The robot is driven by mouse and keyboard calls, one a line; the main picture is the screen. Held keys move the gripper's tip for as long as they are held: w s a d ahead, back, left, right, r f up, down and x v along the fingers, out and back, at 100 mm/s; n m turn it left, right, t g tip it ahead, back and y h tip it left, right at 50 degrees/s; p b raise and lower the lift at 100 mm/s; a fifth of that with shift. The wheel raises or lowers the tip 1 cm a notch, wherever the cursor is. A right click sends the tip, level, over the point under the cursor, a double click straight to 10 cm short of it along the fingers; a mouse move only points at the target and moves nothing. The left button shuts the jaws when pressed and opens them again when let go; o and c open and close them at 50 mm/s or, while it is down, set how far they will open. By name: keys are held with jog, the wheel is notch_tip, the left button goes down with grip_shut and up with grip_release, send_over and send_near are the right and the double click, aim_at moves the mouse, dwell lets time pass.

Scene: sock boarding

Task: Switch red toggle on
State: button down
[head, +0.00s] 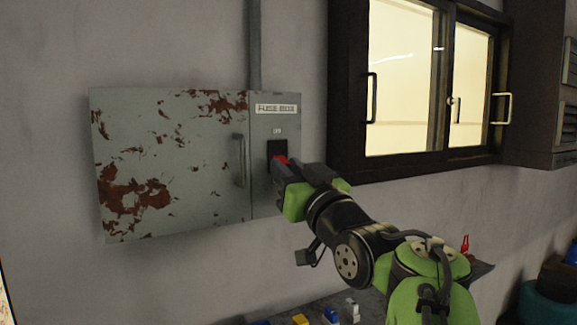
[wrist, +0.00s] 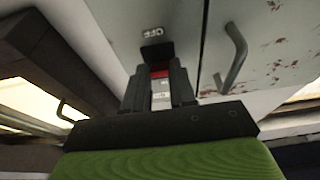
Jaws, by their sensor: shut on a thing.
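The red toggle (head: 281,159) sits on a black switch plate (head: 276,148) on the right-hand panel of the grey fuse box (head: 180,110). My gripper (head: 280,170) is at the plate, its fingers covering most of the toggle. In the wrist view, which looks turned over, the toggle (wrist: 158,71) shows as a red patch between the two dark fingers of my gripper (wrist: 160,75). The fingers are shut on it. Whether the toggle is up or down cannot be told.
The fuse box door is closed, with rust patches and a handle (head: 239,160) just left of my gripper. A dark-framed window (head: 345,100) is to the right. Several small coloured items (head: 300,320) are below. The wall under the box is clear.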

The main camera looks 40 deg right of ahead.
aim_at(279, 156)
notch_tip(279, 156, up, 2)
jog(key=g+p, duration=0.1)
jog(key=p, duration=0.1)
jog(key=g+p, duration=0.1)
jog(key=p, duration=0.1)
jog(key=g+p, duration=0.1)
jog(key=p, duration=0.1)
jog(key=shift+s+a+r+y, duration=0.15)
jog(key=shift+r+y, duration=0.1)
jog(key=shift+y, duration=0.15)
jog(key=r+g+p, duration=0.1)
jog(key=g+p, duration=0.1)
jog(key=p, duration=0.4)
jog(key=shift+r+g+y, duration=0.2)
jog(key=shift+g+y, duration=0.2)
jog(key=g+p, duration=0.1)
jog(key=p, duration=0.1)
jog(key=g+p, duration=0.1)
jog(key=p, duration=0.1)
jog(key=shift+r+y+p, duration=0.3)
jog(key=shift+r, duration=0.05)
jog(key=p, duration=0.1)
jog(key=g+p, duration=0.1)
jog(key=p, duration=0.1)
jog(key=shift+w+r+g, duration=0.1)
jog(key=shift+w+g, duration=0.15)
jog(key=shift+g, duration=0.05)
jog(key=shift+d+y, duration=0.2)
jog(key=shift+y, duration=0.1)
